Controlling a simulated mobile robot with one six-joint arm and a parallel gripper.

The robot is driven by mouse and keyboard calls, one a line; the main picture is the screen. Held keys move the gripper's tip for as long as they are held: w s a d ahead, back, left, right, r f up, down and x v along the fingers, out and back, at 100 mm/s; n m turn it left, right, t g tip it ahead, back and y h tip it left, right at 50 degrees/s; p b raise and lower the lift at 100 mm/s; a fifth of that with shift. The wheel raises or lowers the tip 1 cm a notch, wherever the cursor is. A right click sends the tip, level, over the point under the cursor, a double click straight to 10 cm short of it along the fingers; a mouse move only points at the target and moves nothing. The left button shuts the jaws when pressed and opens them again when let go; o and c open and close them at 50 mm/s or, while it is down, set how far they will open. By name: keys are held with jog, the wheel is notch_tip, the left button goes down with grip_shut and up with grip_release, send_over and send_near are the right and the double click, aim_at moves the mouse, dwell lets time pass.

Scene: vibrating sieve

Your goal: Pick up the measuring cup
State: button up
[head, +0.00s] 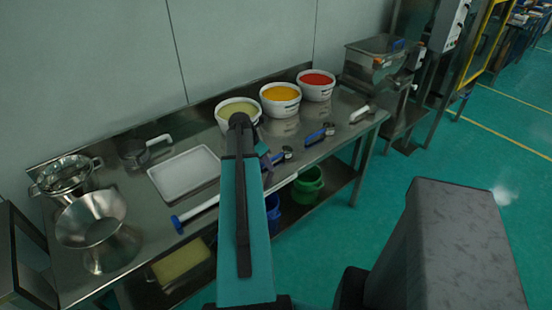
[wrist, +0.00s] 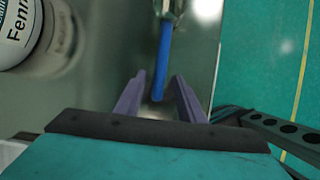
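A small utensil with a blue handle (wrist: 164,60) lies on the steel table, and its shiny head is cut off at the top of the wrist view. It may be the measuring cup; I cannot tell for sure. In the head view a blue-handled utensil (head: 284,154) lies just right of my gripper (head: 266,162). A grey cup with a white handle (head: 133,151) stands at the back left.
Three white tubs, with pale (head: 238,109), orange (head: 281,93) and red (head: 317,79) contents, stand along the back. Another blue-handled tool (head: 320,133) lies to the right. A white tray (head: 183,172) and a steel funnel (head: 92,218) stand left. The table's front edge is close.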

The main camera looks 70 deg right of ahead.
dwell(0.4)
grip_shut()
jog(key=shift+r, duration=0.2)
jog(key=shift+r+b, duration=0.6)
jog(key=shift+r, duration=0.75)
jog(key=shift+s+a+r, duration=0.1)
jog(key=shift+s+r, duration=0.15)
jog(key=s+a+b, duration=0.1)
jog(key=s+a, duration=0.1)
jog(key=s, duration=0.5)
jog(key=s+a+r+b, duration=0.1)
jog(key=s+a+b, duration=0.1)
jog(key=s, duration=0.5)
jog(key=shift+s+a+r, duration=0.25)
jog(key=shift+s+a, duration=0.1)
jog(key=shift+a, duration=0.2)
jog(key=shift+w, duration=0.1)
